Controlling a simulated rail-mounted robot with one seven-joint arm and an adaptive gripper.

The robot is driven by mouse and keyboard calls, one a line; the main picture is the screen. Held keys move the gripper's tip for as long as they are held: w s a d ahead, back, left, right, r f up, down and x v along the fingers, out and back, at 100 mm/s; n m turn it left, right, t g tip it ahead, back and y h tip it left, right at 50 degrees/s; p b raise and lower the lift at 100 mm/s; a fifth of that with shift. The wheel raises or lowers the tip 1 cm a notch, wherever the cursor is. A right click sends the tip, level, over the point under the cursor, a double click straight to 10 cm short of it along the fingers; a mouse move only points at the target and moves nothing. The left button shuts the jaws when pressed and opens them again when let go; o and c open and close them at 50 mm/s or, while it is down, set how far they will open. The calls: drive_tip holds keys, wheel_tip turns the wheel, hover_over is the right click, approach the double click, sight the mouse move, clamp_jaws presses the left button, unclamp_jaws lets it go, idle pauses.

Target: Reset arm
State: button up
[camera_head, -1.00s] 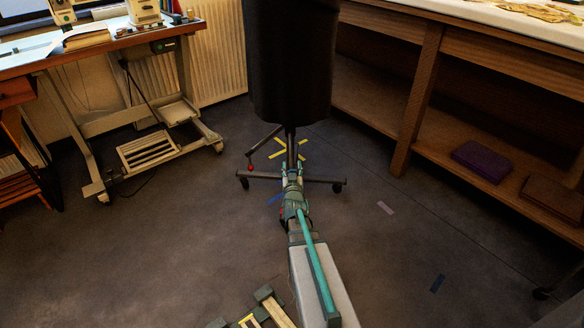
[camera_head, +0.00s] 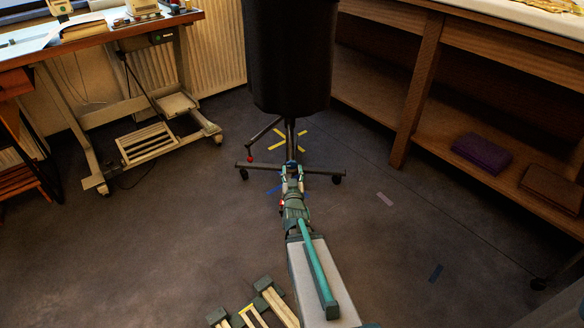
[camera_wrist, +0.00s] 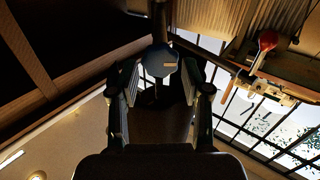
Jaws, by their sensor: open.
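My gripper (camera_head: 292,174) is at the far end of my outstretched arm, low in front of the wheeled base of a black dress-form stand (camera_head: 290,60). In the wrist view my gripper (camera_wrist: 158,78) has its two fingers spread apart, with nothing visibly held. A round grey-blue piece (camera_wrist: 160,62) shows beyond and between the fingers. I cannot tell whether any finger touches the stand.
A work table (camera_head: 110,42) with a metal underframe stands at left by a radiator. A wooden shelf unit (camera_head: 425,85) at right holds a purple box (camera_head: 482,153) and a brown box (camera_head: 553,189). Wooden slats (camera_head: 275,300) show at bottom. Dark floor lies open on both sides.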

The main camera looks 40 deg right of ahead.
drive_tip(key=shift+a, duration=0.1)
idle(0.3)
drive_tip(key=shift+w+a+y+p, duration=0.1)
drive_tip(key=shift+a+y+p, duration=0.25)
drive_tip(key=shift+p, duration=0.15)
drive_tip(key=s+a+f+n+g+y+p, duration=0.25)
drive_tip(key=s+a+g+y+p, duration=0.3)
drive_tip(key=a+p, duration=0.55)
drive_tip(key=s+a+f+n+g+y+p, duration=0.2)
drive_tip(key=s+a+f+g+y+p, duration=0.3)
drive_tip(key=a+p, duration=0.6)
drive_tip(key=s+a+r+g+p, duration=0.3)
drive_tip(key=s+a+r+p, duration=0.1)
drive_tip(key=s, duration=0.6)
drive_tip(key=s+a+r+n+g+p, duration=0.1)
drive_tip(key=s+a+r+g+p, duration=0.2)
drive_tip(key=s, duration=0.7)
drive_tip(key=s+a+r+n+g+p, duration=0.1)
drive_tip(key=s+a+r+g+p, duration=0.3)
drive_tip(key=s+p, duration=0.5)
wheel_tip(320, 180, up, 2)
drive_tip(key=shift+s+a+r+g+h, duration=0.3)
drive_tip(key=shift+s+g, duration=0.15)
drive_tip(key=shift+s, duration=0.2)
